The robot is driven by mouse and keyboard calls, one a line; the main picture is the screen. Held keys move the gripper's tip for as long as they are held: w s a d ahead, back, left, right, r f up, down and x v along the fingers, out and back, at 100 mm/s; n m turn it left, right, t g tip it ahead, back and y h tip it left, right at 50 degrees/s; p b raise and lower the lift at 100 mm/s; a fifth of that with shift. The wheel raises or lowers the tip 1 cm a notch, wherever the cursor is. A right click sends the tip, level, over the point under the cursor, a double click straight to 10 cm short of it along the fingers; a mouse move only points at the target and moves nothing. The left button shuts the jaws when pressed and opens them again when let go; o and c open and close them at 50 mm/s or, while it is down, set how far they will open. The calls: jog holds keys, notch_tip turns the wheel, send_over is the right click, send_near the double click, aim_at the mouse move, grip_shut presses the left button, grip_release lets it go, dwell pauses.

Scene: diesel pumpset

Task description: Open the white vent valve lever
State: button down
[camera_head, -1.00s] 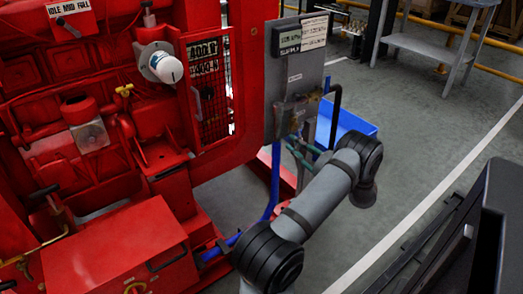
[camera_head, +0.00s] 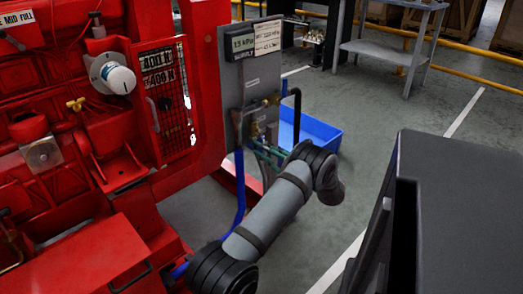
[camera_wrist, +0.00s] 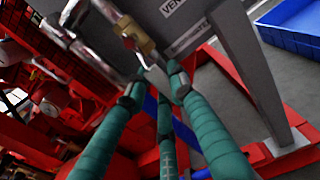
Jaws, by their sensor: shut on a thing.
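The grey panel (camera_head: 248,80) carries a brass valve (camera_wrist: 130,33) with metal pipework, next to a label (camera_wrist: 172,8) that begins "VEN". The white vent valve lever (camera_wrist: 155,74) slants down from the brass valve in the wrist view. My gripper (camera_wrist: 157,88) has green fingers, and their tips are closed around the lever's lower end. My gripper also shows in the head view (camera_head: 268,150), small and at the panel's lower part. The fingers partly hide the lever, and in the head view it is too small to tell apart.
The red pumpset (camera_head: 90,180) fills the left side. A blue bin (camera_head: 312,132) stands on the floor behind the panel. A grey post (camera_wrist: 252,75) stands right of my fingers. A grey table (camera_head: 390,50) is at the back, with open floor before it.

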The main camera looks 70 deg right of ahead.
jog(key=c, duration=1.4)
grip_release()
jog(key=shift+c, duration=0.2)
jog(key=v, duration=1.2)
